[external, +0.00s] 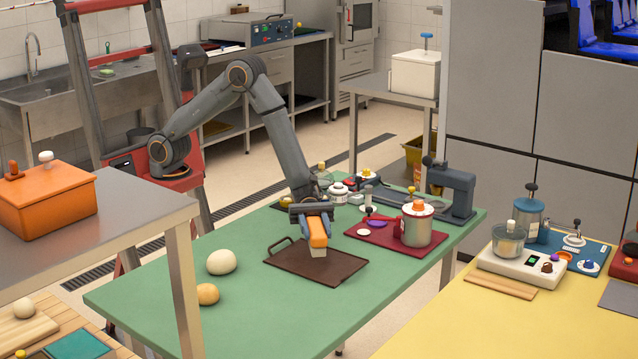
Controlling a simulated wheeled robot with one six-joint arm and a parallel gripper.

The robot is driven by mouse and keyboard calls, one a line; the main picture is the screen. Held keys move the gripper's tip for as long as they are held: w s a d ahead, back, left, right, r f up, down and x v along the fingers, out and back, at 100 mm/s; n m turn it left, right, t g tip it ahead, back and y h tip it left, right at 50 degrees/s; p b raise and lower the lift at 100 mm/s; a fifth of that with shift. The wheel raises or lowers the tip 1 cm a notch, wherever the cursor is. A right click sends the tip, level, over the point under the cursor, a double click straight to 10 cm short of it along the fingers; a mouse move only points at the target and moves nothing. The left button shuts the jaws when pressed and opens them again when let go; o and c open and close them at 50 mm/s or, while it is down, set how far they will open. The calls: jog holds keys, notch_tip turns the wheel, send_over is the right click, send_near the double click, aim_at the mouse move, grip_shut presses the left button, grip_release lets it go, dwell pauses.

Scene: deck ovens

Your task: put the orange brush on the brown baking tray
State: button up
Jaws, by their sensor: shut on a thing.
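The orange brush (317,233) hangs upright in my gripper (314,217), with its pale bristles pointing down. My gripper is shut on the upper part of its orange handle. The brown baking tray (290,262) lies flat on the green table, with a handle at its left end.
A white dough ball (222,261) and a tan one (207,294) lie left of the tray on the green table (270,320). A dark red board (378,237) with a steel pot (417,225) is to the right. Jars stand behind. The table's front is clear.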

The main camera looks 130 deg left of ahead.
aim_at(319, 253)
jog(key=shift+f, duration=2.15)
jog(key=shift+f, duration=0.1)
jog(key=o, duration=1.1)
jog(key=shift+f, duration=0.1)
jog(key=shift+o, duration=0.2)
jog(key=shift+s+a+r, duration=0.1)
jog(key=shift+r, duration=0.1)
jog(key=v, duration=0.7)
jog(key=shift+s+a+b, duration=0.1)
jog(key=shift+s+b, duration=0.05)
jog(key=shift+b, duration=0.25)
jog(key=shift+r, duration=0.15)
